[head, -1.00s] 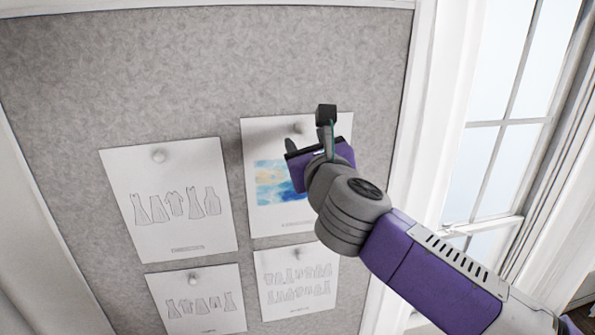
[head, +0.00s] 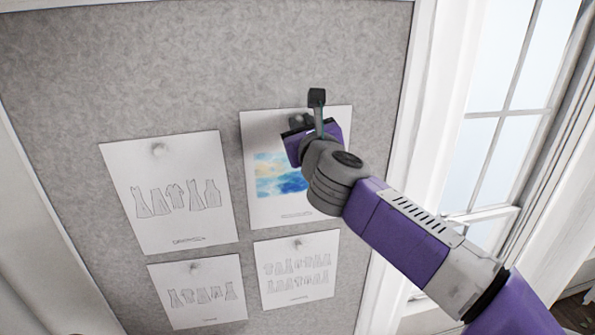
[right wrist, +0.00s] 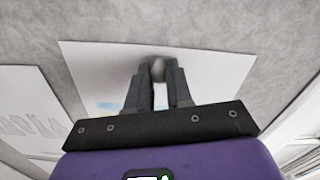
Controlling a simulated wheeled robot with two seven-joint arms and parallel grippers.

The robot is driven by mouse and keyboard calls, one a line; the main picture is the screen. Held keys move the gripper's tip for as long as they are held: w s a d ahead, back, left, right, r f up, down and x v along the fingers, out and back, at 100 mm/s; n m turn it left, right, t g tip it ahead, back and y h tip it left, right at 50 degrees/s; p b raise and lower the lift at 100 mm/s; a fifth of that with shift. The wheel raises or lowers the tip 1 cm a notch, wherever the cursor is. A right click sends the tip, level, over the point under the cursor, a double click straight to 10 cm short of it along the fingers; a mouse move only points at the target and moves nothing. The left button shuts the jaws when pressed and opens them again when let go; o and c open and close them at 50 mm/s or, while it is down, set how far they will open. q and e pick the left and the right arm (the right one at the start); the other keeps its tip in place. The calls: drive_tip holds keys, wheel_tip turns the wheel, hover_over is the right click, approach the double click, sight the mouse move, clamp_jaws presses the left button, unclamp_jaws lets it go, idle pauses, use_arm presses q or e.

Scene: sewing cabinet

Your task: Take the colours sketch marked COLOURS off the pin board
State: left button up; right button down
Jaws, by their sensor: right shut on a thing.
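The colours sketch (head: 280,185), a white sheet with a blue and yellow watercolour patch, hangs at the upper right of the sheets on the grey pin board (head: 200,70). Its small caption is too small to read. My right gripper (head: 300,121) is at the sheet's top, shut on the round pale push pin (right wrist: 157,68) that holds it. In the right wrist view the two dark fingertips (right wrist: 157,76) sit on either side of the pin, and the sheet (right wrist: 100,65) lies flat behind them. My left gripper is not in view.
Three other pinned sheets hang close by: a garment sketch (head: 175,220) to the left, a smaller one (head: 200,305) at the lower left and another (head: 295,285) just below. A window (head: 510,130) is at the right. The upper board is bare.

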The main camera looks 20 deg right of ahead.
drive_tip(key=shift+r, duration=0.15)
drive_tip(key=shift+s+r, duration=0.15)
drive_tip(key=shift+r, duration=0.1)
wheel_tip(320, 180, up, 6)
drive_tip(key=p, duration=0.3)
drive_tip(key=shift+r+p, duration=0.15)
drive_tip(key=shift+p, duration=0.2)
drive_tip(key=s+a+b, duration=0.3)
drive_tip(key=s+b, duration=0.1)
drive_tip(key=s, duration=1.5)
drive_tip(key=shift+s, duration=0.25)
